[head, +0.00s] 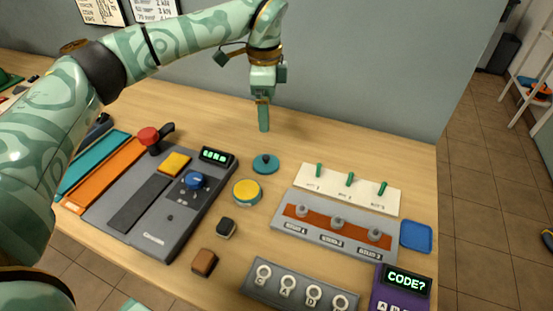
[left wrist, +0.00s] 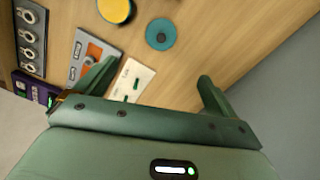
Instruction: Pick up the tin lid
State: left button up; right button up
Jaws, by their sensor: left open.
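The tin lid, a round teal disc with a small dark knob (head: 265,164), lies flat on the wooden table. It also shows in the left wrist view (left wrist: 160,34), beyond the fingers near the top. A round tin with a yellow top (head: 246,192) stands just in front of the lid. It is partly cut off in the left wrist view (left wrist: 116,10). My left gripper (head: 264,128) points down behind the lid, apart from it. Its two fingers (left wrist: 155,85) are spread in the left wrist view with nothing between them. My right gripper is not in view.
A grey console (head: 158,205) with buttons stands left of the lid. A white switch panel (head: 349,190) and grey-orange knob panel (head: 336,230) lie to the right. Small dark (head: 226,228) and brown (head: 204,262) blocks lie in front. The table behind the lid is clear up to the wall.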

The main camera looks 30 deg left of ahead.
pick_arm(q)
jog(key=b, duration=0.3)
send_over(268, 157)
jog(key=shift+n, duration=0.3)
notch_tip(268, 157, down, 11)
jog(key=shift+f, duration=0.15)
notch_tip(268, 157, down, 5)
jog(key=b, duration=0.2)
jog(key=shift+w+f+b, duration=0.1)
jog(key=shift+f+b, duration=0.1)
jog(key=shift+b, duration=0.15)
jog(key=shift+r, duration=0.15)
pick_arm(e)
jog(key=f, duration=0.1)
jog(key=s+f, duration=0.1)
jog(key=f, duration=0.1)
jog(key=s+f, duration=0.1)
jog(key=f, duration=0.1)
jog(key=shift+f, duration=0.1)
pick_arm(q)
jog(key=c, duration=1)
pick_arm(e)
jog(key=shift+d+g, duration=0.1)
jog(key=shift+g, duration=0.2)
